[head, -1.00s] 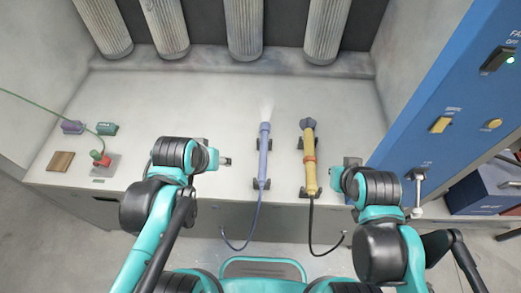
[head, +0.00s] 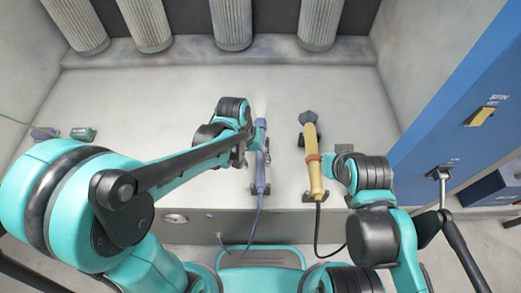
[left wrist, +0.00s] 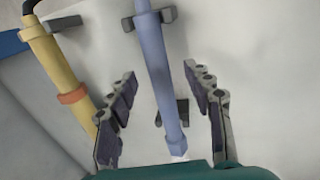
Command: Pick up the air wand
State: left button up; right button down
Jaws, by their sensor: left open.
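A slim blue-violet wand (head: 261,170) lies in dark brackets on the grey bench, its hose running toward me. A thicker yellow wand (head: 314,170) with an orange band and dark tip lies to its right. My left gripper (head: 246,148) is at the blue wand's left side, partly hidden by its arm. In the left wrist view, the open left gripper (left wrist: 161,73) has its fingers apart on either side of the blue wand (left wrist: 153,50); no contact shows. The yellow wand (left wrist: 58,70) is outside the left finger. My right gripper (head: 342,153) is right of the yellow wand; its jaws are unclear.
Several pleated filter cylinders (head: 231,22) hang at the back. A blue control panel (head: 450,115) stands at the right. The bench (head: 190,90) behind the wands is clear.

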aim_at(260, 168)
pick_arm(q)
jog(key=f+b, duration=0.1)
jog(key=f, duration=0.1)
jog(key=d+f, duration=0.1)
jog(key=f, duration=0.1)
jog(key=shift+s+d+f+b, duration=0.1)
jog(key=shift+b, duration=0.3)
jog(key=shift+c, duration=0.2)
grip_shut()
